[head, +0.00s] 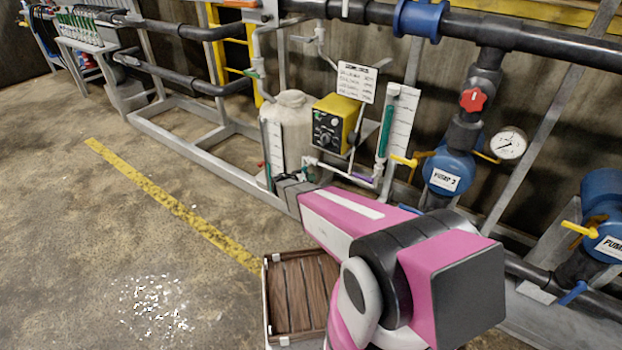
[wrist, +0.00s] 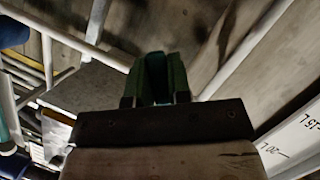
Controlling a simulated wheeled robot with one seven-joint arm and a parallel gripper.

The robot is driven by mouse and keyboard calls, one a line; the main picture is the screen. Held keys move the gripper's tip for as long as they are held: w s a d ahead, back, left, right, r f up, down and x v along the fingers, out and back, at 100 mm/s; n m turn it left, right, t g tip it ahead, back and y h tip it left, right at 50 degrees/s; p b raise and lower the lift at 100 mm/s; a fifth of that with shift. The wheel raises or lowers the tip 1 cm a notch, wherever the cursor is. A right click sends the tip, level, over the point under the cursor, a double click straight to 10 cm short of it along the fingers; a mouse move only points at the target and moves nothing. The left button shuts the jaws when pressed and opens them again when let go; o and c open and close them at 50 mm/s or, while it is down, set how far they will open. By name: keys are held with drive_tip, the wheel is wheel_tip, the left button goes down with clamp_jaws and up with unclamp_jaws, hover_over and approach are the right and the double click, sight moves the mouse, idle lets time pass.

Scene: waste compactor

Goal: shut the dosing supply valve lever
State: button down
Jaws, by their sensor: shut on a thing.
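My gripper (head: 284,179) is low in front of the white dosing tank (head: 292,115), beside its white level scale (head: 273,142). In the wrist view its jaws (wrist: 160,82) are closed around a dark green piece (wrist: 157,70). This piece may be the dosing supply valve lever, but I cannot be sure. My arm and the gripper hide most of that spot in the head view, so the lever's angle to its pipe cannot be told. A teal fitting (head: 306,170) shows just right of the gripper.
A yellow dosing pump (head: 335,122) and a clear column with a green tube (head: 386,125) stand right of the tank. The grey frame rail (head: 215,160) runs along the floor. A wooden crate (head: 267,300) stands below my arm. The floor at left is free, with a wet patch (head: 155,305).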

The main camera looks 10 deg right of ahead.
drive_tip(key=shift+w+a+f+m+t+y, duration=0.2)
drive_tip(key=shift+w+a+m+t+y, duration=0.25)
drive_tip(key=shift+m, duration=0.4)
drive_tip(key=shift+w+a+f+m+t+y, duration=0.25)
drive_tip(key=shift+m+y, duration=0.3)
drive_tip(key=shift+m, duration=0.35)
drive_tip(key=shift+w+a+f+m+t+y, duration=0.1)
drive_tip(key=shift+w+a+m+t+y, duration=0.3)
drive_tip(key=shift+m, duration=0.45)
drive_tip(key=shift+a, duration=0.1)
drive_tip(key=c, duration=1.1)
unclamp_jaws()
drive_tip(key=shift+o, duration=0.2)
drive_tip(key=v, duration=1)
drive_tip(key=shift+s+a+r, duration=0.2)
drive_tip(key=shift+s, duration=0.05)
